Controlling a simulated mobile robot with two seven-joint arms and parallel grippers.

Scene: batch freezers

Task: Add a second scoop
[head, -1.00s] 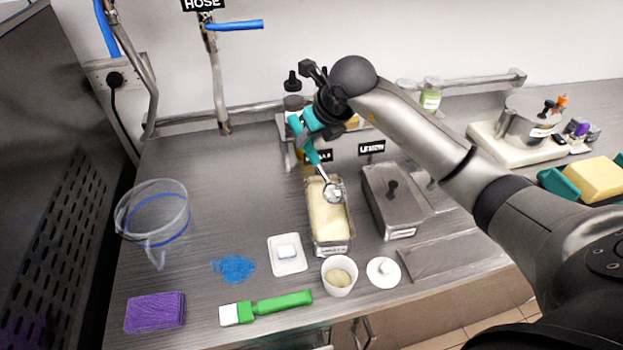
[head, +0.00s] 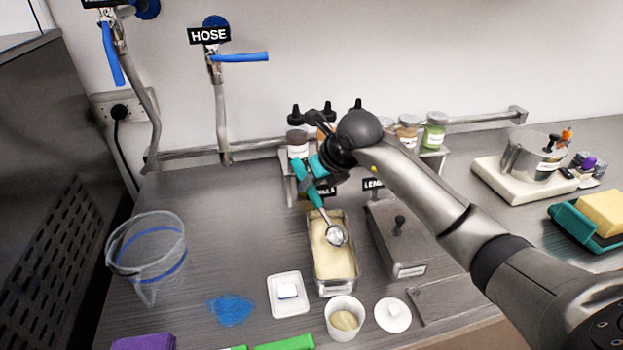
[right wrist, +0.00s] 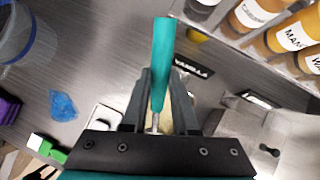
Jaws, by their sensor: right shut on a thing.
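My right gripper (head: 322,178) is shut on the teal handle of a scoop (head: 308,186). The handle also shows between the fingers in the right wrist view (right wrist: 161,62). The scoop's metal bowl (head: 337,235) hangs at the low end, over or at the surface of the pale ice cream in an open steel pan (head: 350,282); I cannot tell whether it touches. The bowl looks empty from this side. A white cup (head: 343,329) in front of the pan holds pale ice cream (head: 344,320). My left gripper is not in view.
A lidded steel pan (head: 400,240) stands right of the open one. A white dish (head: 288,295) and a white lid (head: 392,315) flank the cup. A clear jug (head: 148,255) and blue patch (head: 231,310) are at left. Bottles (head: 297,140) stand on a shelf behind.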

